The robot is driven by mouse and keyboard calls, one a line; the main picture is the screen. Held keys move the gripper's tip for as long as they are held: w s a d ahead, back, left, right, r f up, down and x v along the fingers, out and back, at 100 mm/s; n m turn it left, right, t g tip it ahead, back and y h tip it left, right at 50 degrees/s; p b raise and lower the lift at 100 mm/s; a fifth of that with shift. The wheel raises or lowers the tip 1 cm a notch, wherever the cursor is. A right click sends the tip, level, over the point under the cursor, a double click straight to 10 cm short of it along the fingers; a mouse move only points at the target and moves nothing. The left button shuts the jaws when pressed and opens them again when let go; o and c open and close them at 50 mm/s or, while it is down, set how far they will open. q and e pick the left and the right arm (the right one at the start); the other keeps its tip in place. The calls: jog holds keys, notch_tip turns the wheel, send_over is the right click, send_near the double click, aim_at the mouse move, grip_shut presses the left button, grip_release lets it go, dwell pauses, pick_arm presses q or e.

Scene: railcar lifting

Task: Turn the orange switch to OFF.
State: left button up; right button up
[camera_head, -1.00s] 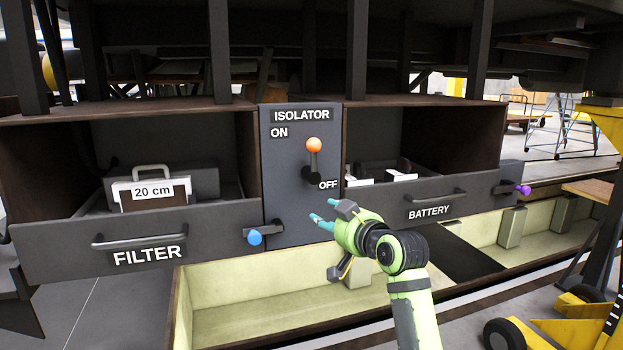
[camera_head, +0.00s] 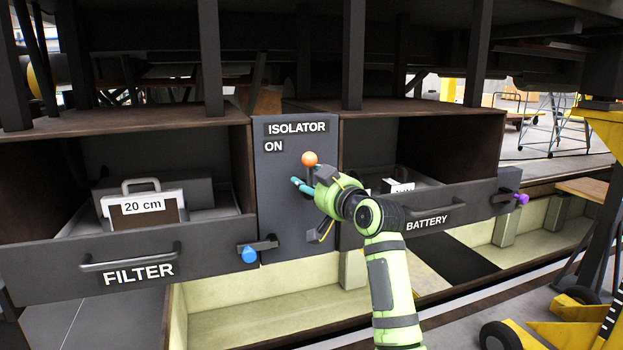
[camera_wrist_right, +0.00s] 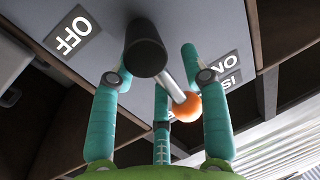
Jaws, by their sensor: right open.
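The orange switch is a lever with an orange ball knob (camera_head: 309,158) on the dark isolator panel (camera_head: 285,215). In the head view the knob shows above my right gripper (camera_head: 302,185), which hides the lever's lower part and the OFF label. In the right wrist view the orange knob (camera_wrist_right: 187,106), its metal rod and black pivot (camera_wrist_right: 145,48) lie between the spread teal fingers of the right gripper (camera_wrist_right: 160,100). The knob is on the side of the ON label (camera_wrist_right: 222,68), away from the OFF label (camera_wrist_right: 72,38). The gripper is open. My left gripper is out of view.
The filter drawer (camera_head: 40,270) with a 20 cm case (camera_head: 143,208) is at left, with a blue knob (camera_head: 249,254) beside the panel. The battery drawer (camera_head: 455,215) with a purple knob (camera_head: 521,199) is at right. Yellow equipment (camera_head: 565,335) stands at far right.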

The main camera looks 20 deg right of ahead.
jog(key=c, duration=0.7)
grip_shut()
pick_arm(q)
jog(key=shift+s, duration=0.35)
